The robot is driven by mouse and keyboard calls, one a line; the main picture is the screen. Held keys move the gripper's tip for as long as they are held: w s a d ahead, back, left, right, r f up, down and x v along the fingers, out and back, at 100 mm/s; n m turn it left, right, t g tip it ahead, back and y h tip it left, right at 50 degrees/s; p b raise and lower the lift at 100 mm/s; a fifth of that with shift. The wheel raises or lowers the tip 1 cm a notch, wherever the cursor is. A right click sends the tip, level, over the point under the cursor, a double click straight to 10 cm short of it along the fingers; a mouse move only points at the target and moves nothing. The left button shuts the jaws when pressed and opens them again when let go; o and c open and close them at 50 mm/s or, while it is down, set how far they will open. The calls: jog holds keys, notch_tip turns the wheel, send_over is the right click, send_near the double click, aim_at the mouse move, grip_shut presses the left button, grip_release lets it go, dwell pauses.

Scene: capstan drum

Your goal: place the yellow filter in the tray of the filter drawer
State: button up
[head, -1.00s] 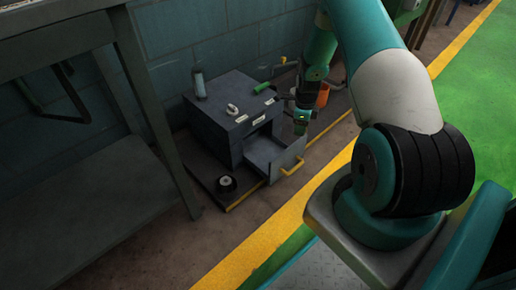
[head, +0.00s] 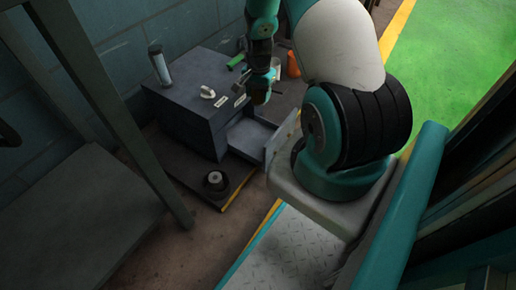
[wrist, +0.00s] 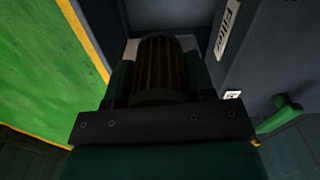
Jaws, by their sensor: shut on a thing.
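My gripper (head: 262,90) is shut on the yellow filter, a ribbed cylinder (wrist: 160,68) that looks dark brownish yellow in the wrist view. In the head view the filter (head: 260,97) hangs below the jaws, near the cabinet's front edge and by the open drawer. The filter drawer (head: 250,138) is pulled out of the dark grey cabinet (head: 190,120), and its grey tray looks empty where it shows. A "Filter" label (wrist: 227,28) shows on the cabinet in the wrist view.
On the cabinet top are a clear cylinder (head: 159,64), a pale shackle-like ring (head: 207,92) and a green cylinder (head: 237,60). An orange cup (head: 293,64) stands behind my arm. A black roll with a pale centre (head: 215,182) lies on the low plinth. A table leg (head: 130,145) stands left.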

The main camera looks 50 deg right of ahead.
aim_at(259, 142)
jog(key=shift+s+a+f+n+b, duration=0.15)
jog(key=shift+s+f+n+b, duration=0.05)
jog(key=shift+n, duration=0.35)
jog(key=shift+s+a+f+n+b, duration=0.15)
jog(key=shift+n, duration=0.4)
notch_tip(259, 142, down, 20)
jog(key=b, duration=1.1)
jog(key=shift+b, duration=0.4)
jog(key=o, duration=0.9)
jog(key=shift+o, duration=0.2)
jog(key=shift+r, duration=0.1)
notch_tip(259, 142, up, 12)
jog(key=p, duration=0.8)
jog(key=shift+p, duration=0.3)
